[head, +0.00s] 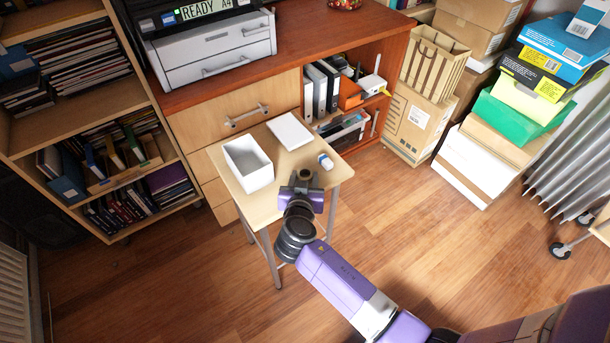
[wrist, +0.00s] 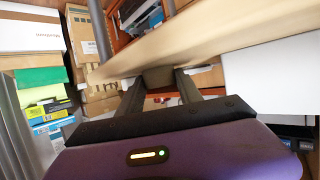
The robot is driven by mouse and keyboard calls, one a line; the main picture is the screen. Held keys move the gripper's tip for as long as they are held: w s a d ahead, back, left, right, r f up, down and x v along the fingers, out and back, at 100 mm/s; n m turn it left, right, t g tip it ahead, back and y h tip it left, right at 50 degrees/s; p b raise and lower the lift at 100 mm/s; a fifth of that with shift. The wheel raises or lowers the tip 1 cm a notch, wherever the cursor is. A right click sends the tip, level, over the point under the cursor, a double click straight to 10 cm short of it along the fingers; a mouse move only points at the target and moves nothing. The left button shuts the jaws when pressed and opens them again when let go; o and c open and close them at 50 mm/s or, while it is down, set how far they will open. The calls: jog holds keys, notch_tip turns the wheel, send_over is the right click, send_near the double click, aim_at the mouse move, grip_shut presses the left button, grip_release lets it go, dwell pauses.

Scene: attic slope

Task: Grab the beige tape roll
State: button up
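My gripper (head: 303,178) is low over the near edge of a small pale wooden table (head: 232,172). In the wrist view its two dark fingers (wrist: 159,88) stand apart, one on each side of a shaded brownish thing (wrist: 158,76) at the tabletop. This thing fills the gap between the fingers. It may be the beige tape roll, but its shape and true colour are hard to make out. I cannot tell whether the fingers press on it. The head view shows no clear tape roll elsewhere on the table; my gripper covers that spot.
An open white bin (head: 248,163) stands on the table, left of my gripper. A wooden cabinet (head: 223,117) stands behind the table.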

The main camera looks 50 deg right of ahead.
jog(key=shift+c, duration=1.3)
